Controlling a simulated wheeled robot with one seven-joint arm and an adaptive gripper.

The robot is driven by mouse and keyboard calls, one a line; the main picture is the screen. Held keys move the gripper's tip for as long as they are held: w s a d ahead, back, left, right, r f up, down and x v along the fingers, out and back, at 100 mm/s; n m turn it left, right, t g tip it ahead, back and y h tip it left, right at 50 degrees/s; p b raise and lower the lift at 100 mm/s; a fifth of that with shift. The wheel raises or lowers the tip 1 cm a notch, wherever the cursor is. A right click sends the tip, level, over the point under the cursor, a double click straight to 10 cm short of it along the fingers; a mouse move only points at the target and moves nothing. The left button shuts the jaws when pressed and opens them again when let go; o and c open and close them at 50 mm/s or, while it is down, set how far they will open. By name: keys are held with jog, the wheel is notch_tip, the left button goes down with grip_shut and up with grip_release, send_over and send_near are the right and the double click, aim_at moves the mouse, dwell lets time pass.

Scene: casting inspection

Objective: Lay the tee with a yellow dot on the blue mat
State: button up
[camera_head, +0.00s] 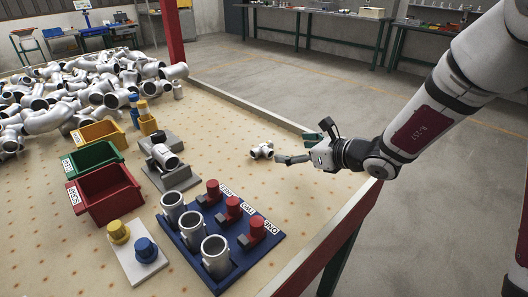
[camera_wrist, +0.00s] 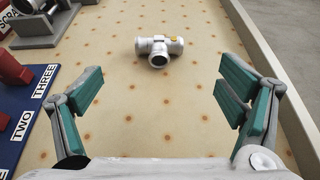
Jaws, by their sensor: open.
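A silver tee (camera_head: 261,150) lies on the dotted tabletop. In the wrist view the tee (camera_wrist: 158,52) is ahead of my fingertips, roughly centred between them, with a small yellow mark on its upper right. My gripper (camera_head: 296,148) is open and empty, low over the table just right of the tee and apart from it. In the wrist view its two teal fingers (camera_wrist: 158,92) are spread wide. A blue board (camera_head: 245,262) at the front carries three upright silver cylinders and red clamps labelled ONE, TWO and THREE. No separate blue mat is clear to me.
A grey stand (camera_head: 177,182) holds another silver fitting. Red (camera_head: 108,208), green (camera_head: 90,172) and yellow (camera_head: 97,133) bins stand at left, near a heap of silver pipe fittings (camera_head: 75,88). A white plate (camera_head: 133,270) bears yellow and blue knobs. Table is clear around the tee.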

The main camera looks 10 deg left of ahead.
aim_at(263, 145)
jog(key=b+x, duration=0.2)
jog(key=x, duration=1.1)
jog(key=shift+f, duration=0.1)
jog(key=shift+d, duration=0.1)
jog(key=shift+c, duration=0.3)
jog(key=shift+s, duration=0.1)
jog(key=c, duration=1.4)
jog(key=shift+c, duration=0.9)
